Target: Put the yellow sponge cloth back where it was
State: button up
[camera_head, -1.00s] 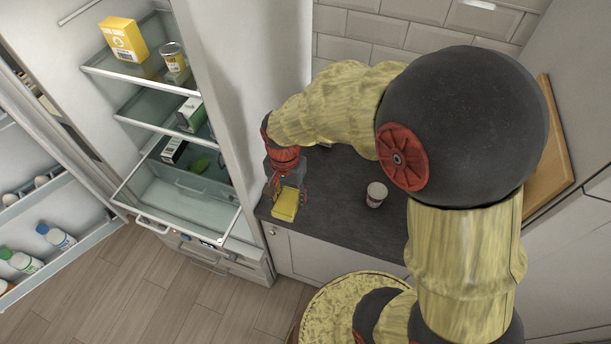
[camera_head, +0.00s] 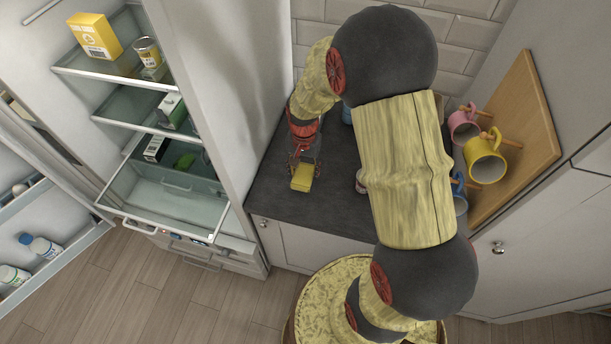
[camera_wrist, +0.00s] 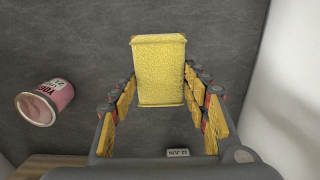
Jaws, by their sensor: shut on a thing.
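The yellow sponge cloth (camera_head: 302,178) is at the tip of my gripper (camera_head: 303,164), over the slate worktop (camera_head: 273,190) near the fridge side. In the wrist view the sponge cloth (camera_wrist: 158,70) sits between the ends of the two fingers of my gripper (camera_wrist: 160,95), which are shut on it. I cannot tell whether its underside touches the worktop.
A yogurt cup (camera_wrist: 45,101) lies left of the sponge in the wrist view; my arm mostly hides it in the head view. Mugs (camera_head: 486,160) hang on a wooden board (camera_head: 533,125) at the right. The fridge (camera_head: 175,205) stands open at the left.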

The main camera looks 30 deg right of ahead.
aim_at(306, 171)
jog(key=shift+d+f, duration=0.15)
jog(key=shift+f, duration=0.05)
jog(key=shift+w+d+f, duration=0.1)
jog(key=shift+d+f, duration=0.05)
jog(key=shift+f, duration=0.75)
jog(key=shift+w+d+f, duration=0.1)
jog(key=shift+f, duration=0.75)
jog(key=shift+f+b, duration=0.2)
jog(key=shift+b, duration=0.1)
jog(key=o, duration=1.1)
jog(key=shift+r, duration=0.15)
